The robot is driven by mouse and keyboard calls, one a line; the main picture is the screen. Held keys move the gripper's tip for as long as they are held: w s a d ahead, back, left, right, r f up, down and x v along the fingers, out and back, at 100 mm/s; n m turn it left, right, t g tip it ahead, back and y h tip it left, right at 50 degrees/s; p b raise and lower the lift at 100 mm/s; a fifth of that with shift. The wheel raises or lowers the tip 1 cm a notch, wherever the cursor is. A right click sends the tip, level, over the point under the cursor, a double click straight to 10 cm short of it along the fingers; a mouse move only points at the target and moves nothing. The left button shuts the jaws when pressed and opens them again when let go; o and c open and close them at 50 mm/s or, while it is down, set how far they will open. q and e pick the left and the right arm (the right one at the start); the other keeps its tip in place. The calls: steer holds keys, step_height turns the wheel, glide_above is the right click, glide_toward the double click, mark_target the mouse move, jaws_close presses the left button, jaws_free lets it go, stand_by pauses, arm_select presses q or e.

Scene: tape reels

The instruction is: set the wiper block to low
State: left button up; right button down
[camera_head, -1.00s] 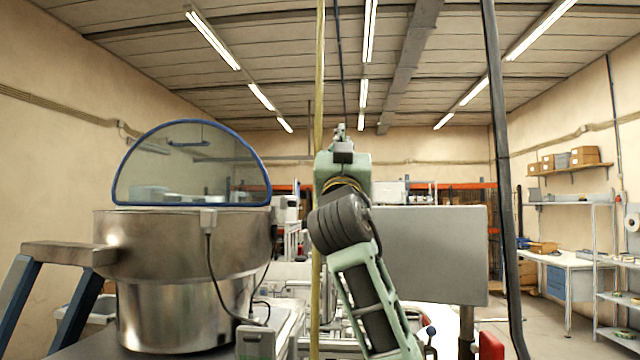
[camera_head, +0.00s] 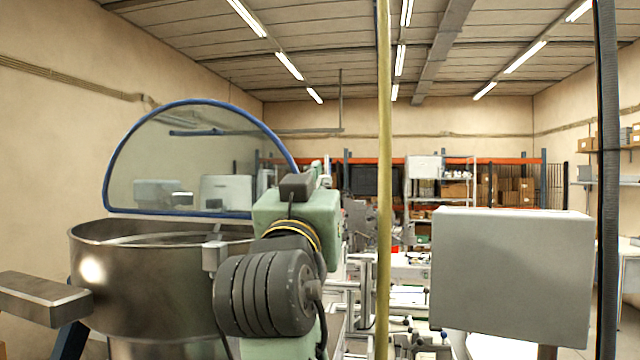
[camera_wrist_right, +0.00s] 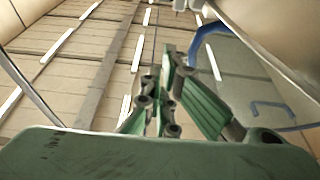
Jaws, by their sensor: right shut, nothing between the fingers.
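I cannot pick out the wiper block in either view. A steel bowl (camera_head: 150,290) stands at the left of the head view, with a raised clear cover (camera_head: 190,165) edged in blue. Its inside is mostly hidden by the near wall. My right gripper (camera_head: 322,168) points away from me beside the bowl's right side, partly hidden behind my own wrist. In the right wrist view my right gripper (camera_wrist_right: 160,100) has its green fingers together and empty. The blue cover edge (camera_wrist_right: 285,110) shows at the right there. My left gripper is not in view.
A small grey box (camera_head: 213,257) with a cable sits at the bowl's right rim. A yellow upright pole (camera_head: 384,200) and a grey panel (camera_head: 512,275) stand to the right. A dark upright post (camera_head: 607,180) is at far right. Machinery and shelves fill the back.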

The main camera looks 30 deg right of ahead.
steer(key=s+d+r+p+x, duration=0.1)
steer(key=p+x, duration=0.5)
steer(key=x, duration=0.4)
arm_select(q)
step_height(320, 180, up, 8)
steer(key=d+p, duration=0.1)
steer(key=p, duration=0.1)
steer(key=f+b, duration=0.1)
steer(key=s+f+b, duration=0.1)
steer(key=b, duration=0.1)
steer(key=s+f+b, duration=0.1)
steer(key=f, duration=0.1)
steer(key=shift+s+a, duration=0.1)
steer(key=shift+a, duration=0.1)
arm_select(e)
step_height(320, 180, down, 9)
steer(key=shift+a, duration=0.25)
steer(key=shift+f, duration=0.1)
